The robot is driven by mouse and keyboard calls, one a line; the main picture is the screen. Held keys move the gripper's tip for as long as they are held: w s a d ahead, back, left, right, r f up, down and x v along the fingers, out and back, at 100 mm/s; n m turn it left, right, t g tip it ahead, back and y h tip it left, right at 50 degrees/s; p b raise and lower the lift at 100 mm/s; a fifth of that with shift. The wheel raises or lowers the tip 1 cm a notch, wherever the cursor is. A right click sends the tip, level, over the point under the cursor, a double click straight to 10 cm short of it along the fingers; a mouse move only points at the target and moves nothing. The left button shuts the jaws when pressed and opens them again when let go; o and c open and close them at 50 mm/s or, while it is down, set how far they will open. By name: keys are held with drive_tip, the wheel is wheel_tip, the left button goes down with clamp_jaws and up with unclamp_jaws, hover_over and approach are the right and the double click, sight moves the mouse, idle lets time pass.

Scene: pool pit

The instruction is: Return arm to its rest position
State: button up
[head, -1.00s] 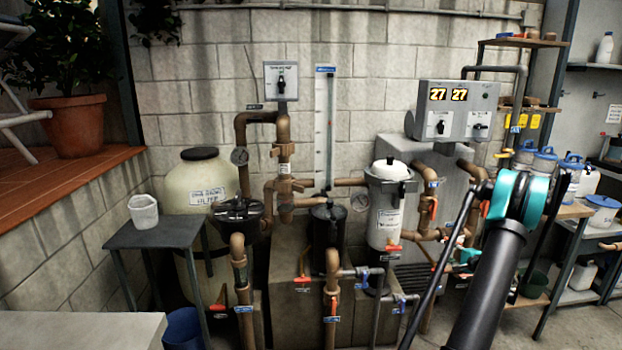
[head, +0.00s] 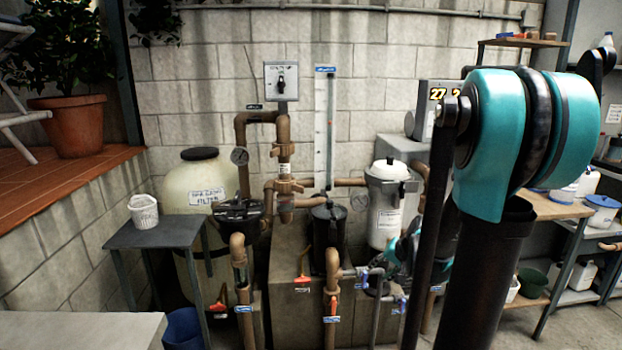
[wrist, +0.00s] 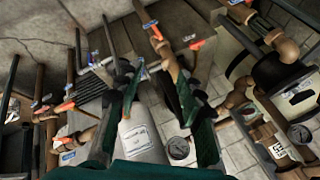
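My arm's black links and teal joint fill the right of the head view. My gripper (wrist: 168,95) shows in the wrist view with its two dark teal fingers spread apart and nothing held between them. A white filter canister (wrist: 138,138) and a gauge (wrist: 179,148) appear beyond the gap between the fingers. In the head view, a small teal and black part of my arm's end shows low beside the canister (head: 388,212), partly hidden behind my own arm.
Brown pipes (head: 285,150) with red-handled valves stand in front of the block wall. A white basket (head: 144,211) sits on a grey side table (head: 160,235) at left. The control box (head: 428,105) and right shelves are partly covered by my arm. A pale counter edge lies front left.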

drive_tip(key=s+a+f+n+g+h, duration=0.1)
drive_tip(key=s+n, duration=0.1)
drive_tip(key=s, duration=0.7)
drive_tip(key=s+a+f+n+h, duration=0.1)
drive_tip(key=s+f+n+h, duration=0.1)
drive_tip(key=s, duration=0.8)
drive_tip(key=shift+a+f+n+g, duration=0.2)
drive_tip(key=shift+n+g, duration=0.2)
drive_tip(key=shift+n, duration=0.2)
drive_tip(key=shift+w, duration=0.1)
idle(5.2)
